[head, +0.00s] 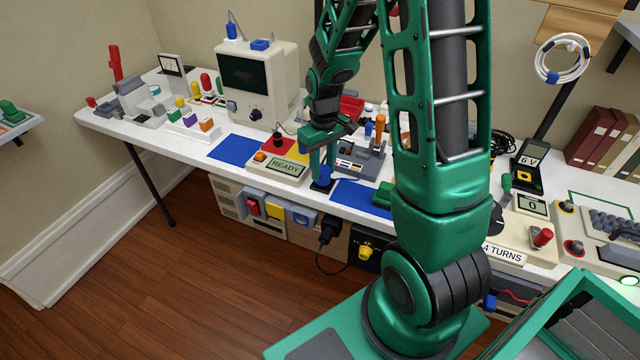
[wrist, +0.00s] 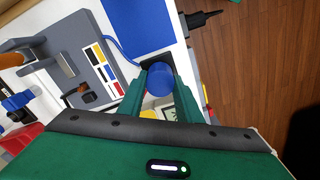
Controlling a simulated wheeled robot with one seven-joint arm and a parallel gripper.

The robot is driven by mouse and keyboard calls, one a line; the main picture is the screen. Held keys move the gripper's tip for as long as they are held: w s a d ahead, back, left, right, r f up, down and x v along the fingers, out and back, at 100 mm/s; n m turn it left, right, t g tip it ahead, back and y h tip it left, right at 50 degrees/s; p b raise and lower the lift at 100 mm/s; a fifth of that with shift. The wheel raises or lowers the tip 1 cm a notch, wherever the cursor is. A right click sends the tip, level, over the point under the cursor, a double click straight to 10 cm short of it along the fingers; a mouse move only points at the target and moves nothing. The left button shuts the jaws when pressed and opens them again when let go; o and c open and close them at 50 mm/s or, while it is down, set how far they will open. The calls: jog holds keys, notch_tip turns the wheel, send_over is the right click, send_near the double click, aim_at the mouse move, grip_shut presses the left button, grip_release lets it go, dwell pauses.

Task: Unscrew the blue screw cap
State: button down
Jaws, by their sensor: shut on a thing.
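The blue screw cap (head: 324,174) is at the front edge of the white table, over a small dark base (head: 320,187). It also shows as a round blue shape in the wrist view (wrist: 160,80). My gripper (head: 322,166) reaches down from above and is shut on the cap, with one green finger on each side of it in the wrist view (wrist: 157,88). The cap's thread and underside are hidden.
A cream box with a READY display (head: 286,168) stands close left of my gripper. A grey device with an orange-topped lever (head: 360,158) is behind to the right. Blue mats (head: 234,150) lie on both sides. A black plug (head: 328,232) hangs below the table edge.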

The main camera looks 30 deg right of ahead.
aim_at(323, 169)
jog(key=shift+n, duration=0.3)
jog(key=shift+r, duration=2.55)
